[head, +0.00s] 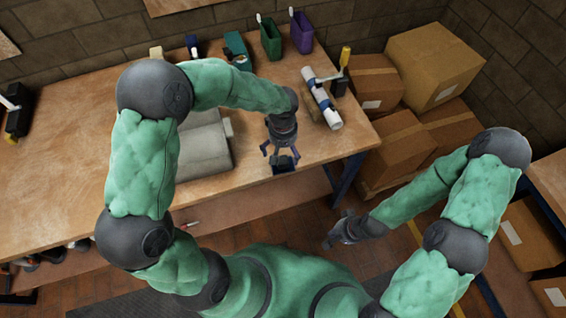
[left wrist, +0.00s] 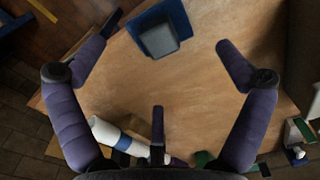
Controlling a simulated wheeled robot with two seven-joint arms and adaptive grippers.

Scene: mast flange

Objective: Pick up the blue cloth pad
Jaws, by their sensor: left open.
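The blue cloth pad (head: 285,166) lies on the workbench near its front edge, just under my left gripper (head: 279,149). In the left wrist view the blue pad (left wrist: 179,14) is at the top centre, with a grey-blue block-like part (left wrist: 159,40) at its lower side; I cannot tell whether that part is separate. My left gripper (left wrist: 190,62) is open, its purple fingers spread and empty, with the pad ahead of them and apart. In the head view the fingers partly hide the pad. My right gripper (head: 336,236) is low in front of the bench, away from the pad; its finger opening is unclear.
A white roll with blue bands (head: 321,98) lies on the bench to the right. A grey case (head: 204,148) is at the left, partly behind my left arm. Green (head: 271,40) and purple (head: 301,33) bins stand at the back. Cardboard boxes (head: 435,65) are stacked at right.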

